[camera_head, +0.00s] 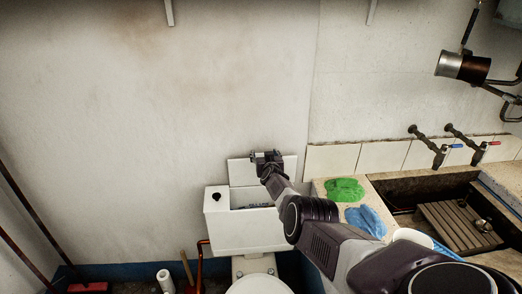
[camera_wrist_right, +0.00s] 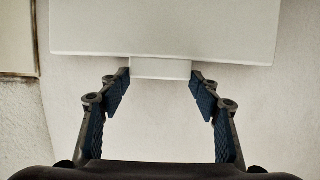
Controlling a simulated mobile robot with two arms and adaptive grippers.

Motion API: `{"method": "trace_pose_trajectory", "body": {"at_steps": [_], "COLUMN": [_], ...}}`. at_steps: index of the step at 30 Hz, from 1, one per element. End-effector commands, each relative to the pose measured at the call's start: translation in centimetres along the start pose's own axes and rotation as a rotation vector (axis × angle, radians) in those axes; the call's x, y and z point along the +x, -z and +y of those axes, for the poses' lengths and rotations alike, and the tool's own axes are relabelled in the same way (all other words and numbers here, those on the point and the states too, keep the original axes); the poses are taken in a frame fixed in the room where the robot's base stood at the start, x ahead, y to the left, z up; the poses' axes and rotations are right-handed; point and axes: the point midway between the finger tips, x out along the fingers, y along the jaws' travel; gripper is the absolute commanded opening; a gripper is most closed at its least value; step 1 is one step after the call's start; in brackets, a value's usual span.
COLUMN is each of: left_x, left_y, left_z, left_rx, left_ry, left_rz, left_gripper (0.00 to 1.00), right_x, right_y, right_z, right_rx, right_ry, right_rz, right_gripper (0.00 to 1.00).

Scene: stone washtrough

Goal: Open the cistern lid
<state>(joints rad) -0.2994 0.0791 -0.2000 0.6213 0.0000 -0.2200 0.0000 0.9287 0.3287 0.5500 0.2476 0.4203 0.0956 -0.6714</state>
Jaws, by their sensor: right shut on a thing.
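The white cistern (camera_head: 240,232) stands against the wall above the toilet bowl. Its lid (camera_head: 240,172) is raised behind it and looks close to upright. Part of the open top shows, with something bluish inside. My right gripper (camera_head: 266,158) is at the lid's upper edge and covers part of it. In the right wrist view the lid (camera_wrist_right: 165,28) fills the top, and its small tab (camera_wrist_right: 160,68) sits between the fingertips of my right gripper (camera_wrist_right: 160,80), which is shut on it. My left gripper is out of view.
A black knob (camera_head: 216,196) sits on the cistern's left top. Right of it, a green cloth (camera_head: 345,190) and a blue cloth (camera_head: 366,220) lie on the stone ledge beside the washtrough (camera_head: 425,187). Two taps (camera_head: 440,155) are above the trough. The wall left of the cistern is clear.

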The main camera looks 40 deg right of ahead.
Motion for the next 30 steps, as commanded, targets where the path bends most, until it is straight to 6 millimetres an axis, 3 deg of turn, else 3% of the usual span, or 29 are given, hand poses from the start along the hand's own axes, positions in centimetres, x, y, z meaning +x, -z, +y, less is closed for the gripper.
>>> {"method": "trace_pose_trajectory", "body": {"at_steps": [1, 15, 16, 21, 30], "left_x": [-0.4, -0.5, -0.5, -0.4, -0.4], "left_y": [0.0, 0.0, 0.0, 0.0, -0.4], "left_z": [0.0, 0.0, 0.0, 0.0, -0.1], "left_rx": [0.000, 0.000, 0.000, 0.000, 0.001], "left_ry": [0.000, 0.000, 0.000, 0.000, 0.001], "left_rz": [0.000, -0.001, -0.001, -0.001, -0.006], "left_gripper": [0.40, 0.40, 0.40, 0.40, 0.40], "right_x": [0.0, 0.0, 0.0, 0.0, 0.0], "right_y": [1.9, 1.7, 1.6, 1.2, 0.8], "right_z": [0.2, 0.3, 0.3, 0.2, 0.2], "right_rx": [0.002, 0.005, 0.005, 0.004, 0.004], "right_ry": [-0.007, -0.005, -0.005, -0.003, -0.002], "right_rz": [0.024, 0.018, 0.018, 0.011, 0.005], "right_gripper": [0.14, 0.14, 0.60, 0.75, 0.75]}}
